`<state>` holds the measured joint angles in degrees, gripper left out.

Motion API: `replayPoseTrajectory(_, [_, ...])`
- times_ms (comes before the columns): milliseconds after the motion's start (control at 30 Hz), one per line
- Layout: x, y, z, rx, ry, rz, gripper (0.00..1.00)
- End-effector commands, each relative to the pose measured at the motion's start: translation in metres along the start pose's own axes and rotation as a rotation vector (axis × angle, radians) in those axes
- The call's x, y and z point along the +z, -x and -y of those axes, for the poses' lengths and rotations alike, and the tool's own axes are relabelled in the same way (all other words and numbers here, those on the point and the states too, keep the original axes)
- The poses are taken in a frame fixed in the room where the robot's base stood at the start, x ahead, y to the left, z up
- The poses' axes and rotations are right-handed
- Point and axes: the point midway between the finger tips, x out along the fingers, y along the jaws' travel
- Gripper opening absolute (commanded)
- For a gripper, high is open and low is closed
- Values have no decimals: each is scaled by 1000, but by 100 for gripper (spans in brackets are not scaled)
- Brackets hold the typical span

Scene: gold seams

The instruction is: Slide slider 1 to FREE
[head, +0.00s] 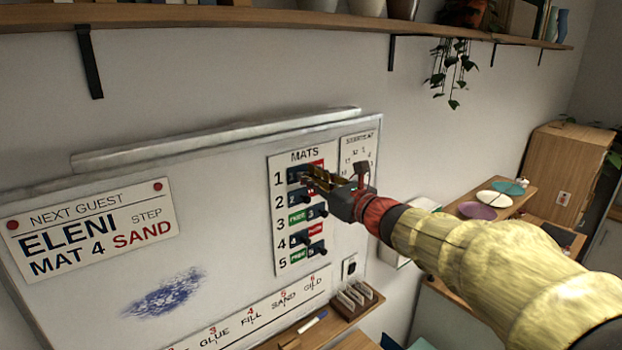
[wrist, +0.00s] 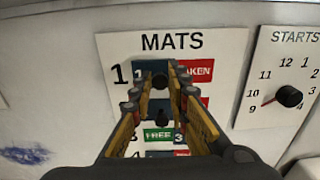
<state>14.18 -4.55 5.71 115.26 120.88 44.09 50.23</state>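Slider 1 (wrist: 151,69) is a dark blue plate with a black knob in the top row of the white MATS board (head: 278,230). It sits at the left of its slot, with a red TAKEN label (wrist: 198,74) showing on its right. It also shows in the head view (head: 294,176), partly hidden by my gripper. My gripper (wrist: 159,76) reaches up to row 1, with its yellow-brown fingers apart on the left and right of the knob. A gap shows between the fingers. I cannot tell whether either fingertip touches the knob.
Sliders 2 and 4 show red on their right; slider 3 (head: 317,211) and slider 5 show green on their left. A STARTS AT dial (wrist: 289,96) is right of the board. A wooden shelf (head: 200,17) runs above; a card holder (head: 355,300) is below.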

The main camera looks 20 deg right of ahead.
Motion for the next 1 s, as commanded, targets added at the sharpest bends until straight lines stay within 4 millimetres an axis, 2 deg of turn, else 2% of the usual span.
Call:
replayPoseTrajectory(267, [0, 0, 0, 0, 0, 0, 0])
replayPoseTrajectory(833, [0, 0, 1, 0, 0, 0, 0])
replayPoseTrajectory(933, [-1, 0, 11, -4, -1, 0, 0])
replayPoseTrajectory(1000, [-2, 0, 25, -4, 0, 0, 0])
